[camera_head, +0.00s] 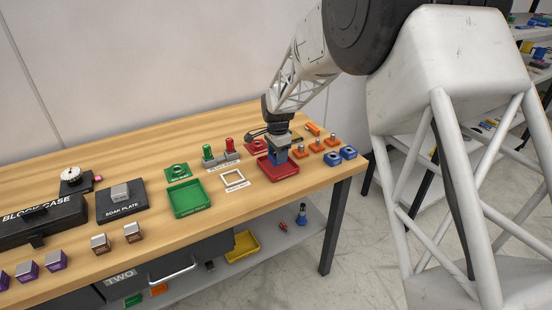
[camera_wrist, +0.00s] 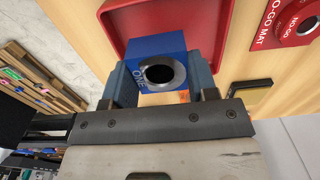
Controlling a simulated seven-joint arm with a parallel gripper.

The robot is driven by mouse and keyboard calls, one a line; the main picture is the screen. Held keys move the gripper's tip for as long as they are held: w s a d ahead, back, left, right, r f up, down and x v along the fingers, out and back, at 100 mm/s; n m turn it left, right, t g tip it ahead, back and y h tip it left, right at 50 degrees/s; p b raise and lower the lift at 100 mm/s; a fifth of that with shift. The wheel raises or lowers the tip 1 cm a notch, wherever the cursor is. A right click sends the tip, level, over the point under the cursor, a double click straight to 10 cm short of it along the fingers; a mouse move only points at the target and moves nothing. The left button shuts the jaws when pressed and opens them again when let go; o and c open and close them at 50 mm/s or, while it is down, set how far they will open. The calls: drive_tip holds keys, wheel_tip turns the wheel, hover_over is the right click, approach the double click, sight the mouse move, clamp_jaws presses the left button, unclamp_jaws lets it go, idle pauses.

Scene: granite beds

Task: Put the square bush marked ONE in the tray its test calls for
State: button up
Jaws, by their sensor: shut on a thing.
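The square bush marked ONE is a blue block with a dark round bore in a metal ring; it fills the middle of the wrist view (camera_wrist: 157,64). My gripper (camera_head: 279,157) is shut on it, with a jaw on either side. In the head view the gripper points down over the red tray (camera_head: 283,174). The red tray's rim also shows behind the bush in the wrist view (camera_wrist: 118,30). Whether the bush touches the tray floor I cannot tell. The green tray (camera_head: 190,207) lies to the left and looks empty.
A white square outline (camera_head: 233,180) lies between the trays. Green and red handled gauges (camera_head: 219,158) stand behind it. A green mat (camera_head: 178,171) and the red NO-GO mat (camera_wrist: 290,30) lie near. Blue bushes (camera_head: 340,155) and orange pieces (camera_head: 316,146) are on the right.

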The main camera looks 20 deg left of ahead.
drive_tip(key=shift+w+a+f, duration=0.1)
drive_tip(key=shift+w+a, duration=0.2)
drive_tip(key=shift+w, duration=0.25)
drive_tip(key=shift+w+a, duration=0.3)
drive_tip(key=shift+w, duration=0.2)
drive_tip(key=shift+f, duration=1.75)
drive_tip(key=shift+f, duration=0.1)
drive_tip(key=o, duration=1.2)
wheel_tip(320, 180, up, 12)
drive_tip(key=shift+r, duration=0.1)
